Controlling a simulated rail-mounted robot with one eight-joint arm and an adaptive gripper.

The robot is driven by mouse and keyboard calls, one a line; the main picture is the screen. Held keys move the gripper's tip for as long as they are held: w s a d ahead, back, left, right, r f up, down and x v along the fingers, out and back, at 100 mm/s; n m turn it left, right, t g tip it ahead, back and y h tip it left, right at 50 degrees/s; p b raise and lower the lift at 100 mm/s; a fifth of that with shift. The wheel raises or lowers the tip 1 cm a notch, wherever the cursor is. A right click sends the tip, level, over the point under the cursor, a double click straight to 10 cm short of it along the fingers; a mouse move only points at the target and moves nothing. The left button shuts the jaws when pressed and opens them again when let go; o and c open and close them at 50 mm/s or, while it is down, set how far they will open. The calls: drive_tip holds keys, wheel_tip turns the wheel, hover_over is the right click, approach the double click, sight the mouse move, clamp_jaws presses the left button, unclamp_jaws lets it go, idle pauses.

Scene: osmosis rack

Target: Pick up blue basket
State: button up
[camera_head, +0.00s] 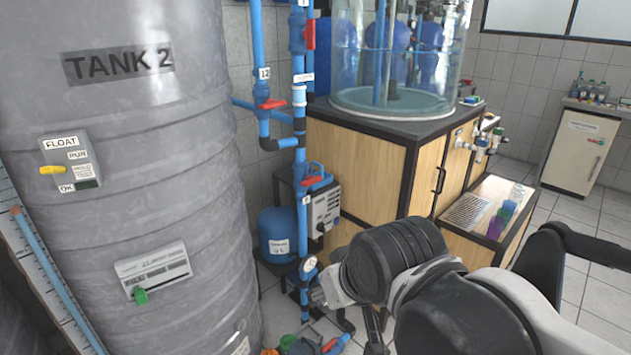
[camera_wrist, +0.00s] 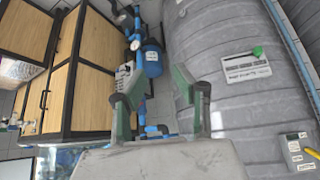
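I cannot pick out a blue basket with certainty in either view. In the head view, a small bluish holder of bottles (camera_head: 590,89) stands on a white cabinet at the far right; it is too small to tell whether it is a basket. My gripper (camera_wrist: 163,98) shows in the wrist view with its two green-edged fingers spread apart and nothing between them. It points toward the grey tank and blue pipes, with no basket near it. In the head view my arm's dark links fill the lower middle and hide the fingers.
The grey tank (camera_head: 120,200) fills the left. Blue pipes (camera_head: 300,120) and a blue vessel (camera_head: 275,235) stand beside it. A wooden cabinet (camera_head: 360,165) carries a clear tank (camera_head: 395,60). A low bench (camera_head: 478,235) holds coloured cups (camera_head: 503,214). Tiled floor shows at right.

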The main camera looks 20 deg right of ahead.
idle(0.4)
drive_tip(key=o, duration=1.4)
